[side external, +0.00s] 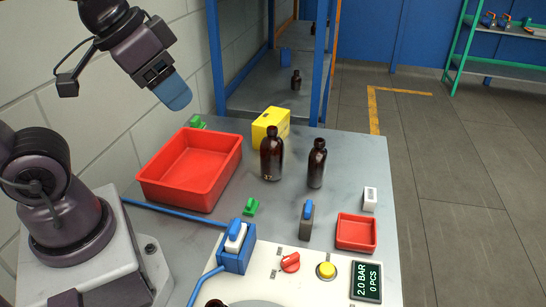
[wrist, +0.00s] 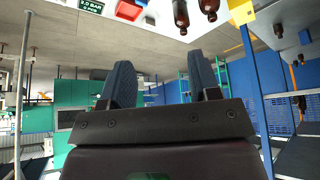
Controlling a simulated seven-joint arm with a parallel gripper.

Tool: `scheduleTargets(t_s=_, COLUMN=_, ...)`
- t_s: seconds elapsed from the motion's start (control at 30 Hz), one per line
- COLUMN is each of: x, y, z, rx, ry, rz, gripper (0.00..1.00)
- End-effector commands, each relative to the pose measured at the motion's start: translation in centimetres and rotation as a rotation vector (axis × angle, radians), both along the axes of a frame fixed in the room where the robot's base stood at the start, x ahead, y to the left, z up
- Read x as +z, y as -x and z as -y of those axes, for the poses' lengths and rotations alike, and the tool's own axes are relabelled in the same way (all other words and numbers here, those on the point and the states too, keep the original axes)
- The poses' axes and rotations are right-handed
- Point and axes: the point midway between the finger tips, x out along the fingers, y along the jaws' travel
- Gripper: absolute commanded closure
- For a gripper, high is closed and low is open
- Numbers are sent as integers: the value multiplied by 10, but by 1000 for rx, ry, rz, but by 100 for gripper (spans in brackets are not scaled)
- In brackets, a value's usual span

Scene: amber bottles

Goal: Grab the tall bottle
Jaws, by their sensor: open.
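Two amber bottles with dark caps stand upright on the table. The left bottle (side external: 272,158) looks a little taller and wider than the right bottle (side external: 317,166). In the wrist view, two bottles show at the top edge, one left (wrist: 180,14) and one right (wrist: 208,6), both partly cut off. My gripper (side external: 176,96) is raised above the large red bin, to the left of both bottles and well apart from them. In the wrist view its two blue fingers (wrist: 162,78) stand apart with nothing between them.
The large red bin (side external: 150,191) is left of the bottles, and a yellow box (side external: 259,130) is close behind the left one. In front are a grey block with a blue top (side external: 307,220), a small red tray (side external: 357,247) and a control panel (side external: 268,283). A shelf rack stands behind.

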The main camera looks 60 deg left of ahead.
Motion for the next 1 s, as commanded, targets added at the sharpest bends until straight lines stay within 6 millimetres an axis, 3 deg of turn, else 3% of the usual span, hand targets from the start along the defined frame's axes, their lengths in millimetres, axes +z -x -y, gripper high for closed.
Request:
scheduleTargets(t_s=0.27, x=0, y=-1, z=0, rx=0, ry=1, rz=1, gripper=41)
scheduleTargets(t_s=0.37, x=-3, y=-11, z=3, rx=3, ry=20, rz=14, gripper=41)
scheduleTargets(t_s=0.47, x=-10, y=-37, z=11, rx=19, ry=70, rz=56, gripper=41)
scheduleTargets(t_s=0.7, x=-52, y=-131, z=28, rx=175, ry=229, rz=237, gripper=41)
scheduleTargets(t_s=0.83, x=-85, y=-171, z=23, rx=307, ry=257, rz=346, gripper=41)
scheduleTargets(t_s=1.0, x=-135, y=-201, z=3, rx=482, ry=207, rz=500, gripper=41)
